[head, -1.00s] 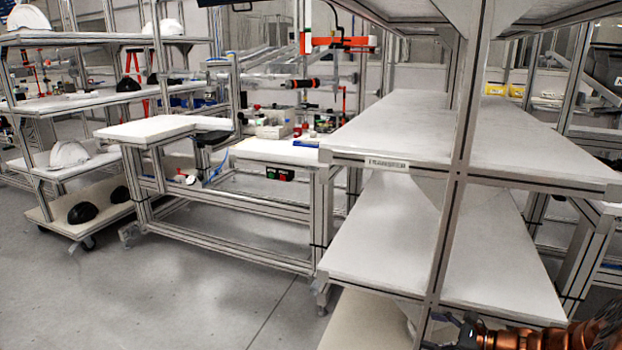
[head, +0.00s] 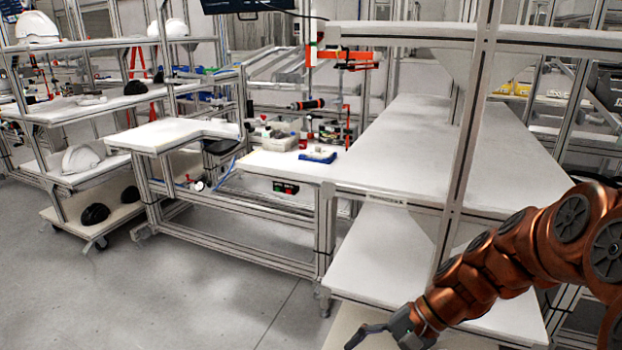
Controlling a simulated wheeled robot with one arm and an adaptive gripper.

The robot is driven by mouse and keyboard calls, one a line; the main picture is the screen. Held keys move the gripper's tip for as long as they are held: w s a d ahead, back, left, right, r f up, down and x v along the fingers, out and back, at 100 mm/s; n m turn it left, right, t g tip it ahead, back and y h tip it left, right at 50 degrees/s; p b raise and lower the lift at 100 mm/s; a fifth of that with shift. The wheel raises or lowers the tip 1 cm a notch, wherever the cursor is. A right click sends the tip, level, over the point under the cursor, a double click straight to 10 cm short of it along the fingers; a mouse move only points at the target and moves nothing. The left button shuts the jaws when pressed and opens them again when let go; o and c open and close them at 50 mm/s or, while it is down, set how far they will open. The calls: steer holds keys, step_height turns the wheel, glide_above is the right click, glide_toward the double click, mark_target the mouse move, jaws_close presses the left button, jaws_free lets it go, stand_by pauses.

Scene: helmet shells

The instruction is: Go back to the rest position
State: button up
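My gripper (head: 378,338) is low in the head view, at the end of my copper-coloured arm, in front of the right-hand shelf unit. One dark finger points left; the other finger is not clear, so its opening cannot be judged. I see nothing held in it. White helmet shells stand on the left rack: one on the top at the far left (head: 37,27), one beside it (head: 168,28), and one on a lower shelf (head: 80,158). Black shells lie on the bottom board (head: 95,213) and on the middle shelf (head: 135,88).
The right shelf unit's white top (head: 395,160) and lower shelf (head: 385,255) are largely bare. A post (head: 466,150) rises close to my arm. The grey floor (head: 180,290) at front left is clear.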

steer(key=s+d+r+n+h+p, duration=0.3)
steer(key=s+r+p, duration=0.3)
steer(key=s, duration=0.3)
steer(key=s+d+r+n+h+p, duration=0.4)
steer(key=s+r+h+p, duration=0.1)
steer(key=s+r, duration=0.4)
steer(key=shift+s+d+p, duration=0.2)
steer(key=shift+d+p, duration=0.15)
steer(key=shift+p, duration=0.15)
steer(key=shift+r, duration=0.1)
